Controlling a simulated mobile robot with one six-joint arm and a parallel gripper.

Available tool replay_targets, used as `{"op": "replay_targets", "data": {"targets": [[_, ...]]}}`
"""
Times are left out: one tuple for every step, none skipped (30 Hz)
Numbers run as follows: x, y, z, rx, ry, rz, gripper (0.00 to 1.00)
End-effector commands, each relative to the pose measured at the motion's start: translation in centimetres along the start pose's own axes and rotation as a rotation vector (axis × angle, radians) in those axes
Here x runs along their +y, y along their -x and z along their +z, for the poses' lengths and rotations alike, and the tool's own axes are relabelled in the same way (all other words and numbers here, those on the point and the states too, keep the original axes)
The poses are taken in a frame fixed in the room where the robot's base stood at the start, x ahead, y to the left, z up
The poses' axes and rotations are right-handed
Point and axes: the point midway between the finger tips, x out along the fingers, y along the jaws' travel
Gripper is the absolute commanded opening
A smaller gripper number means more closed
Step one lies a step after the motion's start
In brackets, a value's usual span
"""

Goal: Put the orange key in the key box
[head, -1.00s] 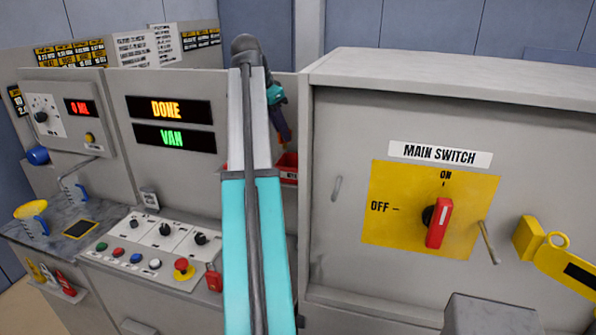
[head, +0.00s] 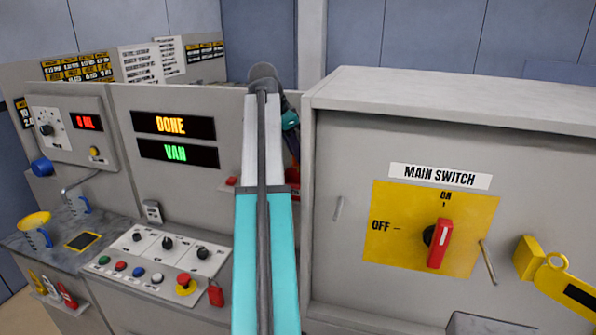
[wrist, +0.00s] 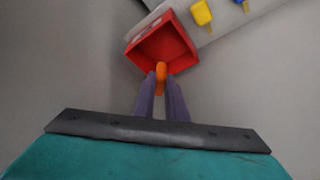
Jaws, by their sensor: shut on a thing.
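The orange key (wrist: 161,76) is between the fingertips of my gripper (wrist: 161,88) in the wrist view, and the gripper is shut on it. The key box (wrist: 163,47) is a red open-topped box just beyond the fingertips. The key's far end overlaps the box's near rim in the picture; I cannot tell whether it is above the opening or touching the rim. In the head view my gripper is mostly hidden behind my arm. Only slivers of the red key box (head: 294,194) show there beside the arm.
A yellow key (wrist: 201,12) and a blue key hang on a pale board beyond the box. In the head view, the main switch cabinet (head: 350,270) stands close on the right. A control panel (head: 150,265) with knobs and buttons is at the left.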

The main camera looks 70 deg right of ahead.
Motion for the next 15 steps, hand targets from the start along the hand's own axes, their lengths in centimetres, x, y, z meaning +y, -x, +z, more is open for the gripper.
{"op": "replay_targets", "data": {"targets": [[0.2, -0.5, 0.3, -0.001, 0.001, 0.001, 0.0], [0.2, -0.9, 0.5, -0.001, 0.001, 0.001, 0.0], [0.2, -1.3, 0.6, -0.001, 0.002, 0.001, 0.0], [0.2, -1.6, 0.7, -0.001, 0.002, 0.001, 0.0], [0.1, -1.8, 0.8, -0.001, 0.001, 0.001, 0.0], [0.1, -2.1, 0.9, 0.0, 0.001, 0.0, 0.0], [0.1, -2.2, 1.0, 0.0, 0.001, 0.0, 0.0], [0.1, -2.4, 1.0, 0.0, 0.001, 0.0, 0.0], [0.0, -2.5, 1.1, 0.0, 0.001, -0.001, 0.0], [0.0, -2.6, 1.1, 0.0, 0.001, -0.001, 0.0], [0.0, -2.6, 1.1, 0.0, 0.001, -0.001, 0.0], [0.0, -2.6, 1.1, 0.0, 0.001, -0.001, 0.0], [0.0, -2.6, 1.1, 0.0, 0.001, -0.001, 0.0], [-0.1, -2.6, 1.1, 0.0, 0.001, -0.001, 0.0], [-0.1, -2.6, 1.1, 0.0, 0.001, -0.001, 0.0]]}}
